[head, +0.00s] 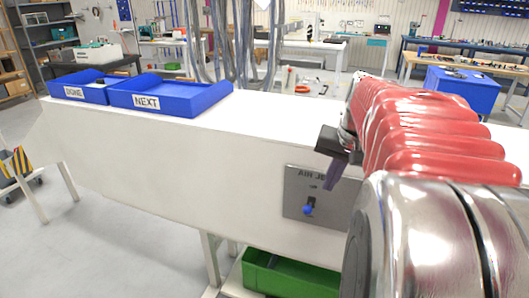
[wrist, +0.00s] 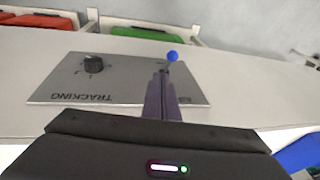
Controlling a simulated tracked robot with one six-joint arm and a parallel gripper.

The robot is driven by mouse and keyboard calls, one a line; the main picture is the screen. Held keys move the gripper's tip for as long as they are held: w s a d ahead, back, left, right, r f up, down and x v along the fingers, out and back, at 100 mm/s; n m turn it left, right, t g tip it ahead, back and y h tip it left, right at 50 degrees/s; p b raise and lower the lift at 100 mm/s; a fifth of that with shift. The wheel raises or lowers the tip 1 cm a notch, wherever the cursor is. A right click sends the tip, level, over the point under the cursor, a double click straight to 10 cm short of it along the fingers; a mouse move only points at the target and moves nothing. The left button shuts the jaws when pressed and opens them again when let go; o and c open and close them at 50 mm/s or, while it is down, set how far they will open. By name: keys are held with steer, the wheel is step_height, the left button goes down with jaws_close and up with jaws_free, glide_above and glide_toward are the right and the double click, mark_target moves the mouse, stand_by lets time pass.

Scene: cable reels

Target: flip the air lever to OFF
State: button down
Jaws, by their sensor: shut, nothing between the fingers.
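The air lever, with a round blue knob (head: 308,209), sits on a grey panel (head: 294,193) on the front of the white bench. The panel's lettering starts with "AIR"; the rest is partly hidden or too small to read. In the head view the knob hangs low on the panel. My gripper (head: 329,186) is shut and empty, just above and to the right of the knob. In the wrist view my shut fingertips (wrist: 161,73) are close beside the lever's blue knob (wrist: 173,56), which shows just beyond them; I cannot tell whether they touch.
A black dial (wrist: 93,64) marked TRACKING is on the same panel in the wrist view. Blue trays labelled DONE (head: 74,92) and NEXT (head: 146,102) stand at the left of the bench top. A green bin (head: 290,277) is below the panel.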

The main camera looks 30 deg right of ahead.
mark_target(309, 206)
step_height(309, 206, down, 7)
steer(key=w+a, duration=0.1)
steer(key=w, duration=0.1)
steer(key=shift+w+a+f, duration=0.15)
steer(key=shift+w+a, duration=0.15)
steer(key=shift+s, duration=0.2)
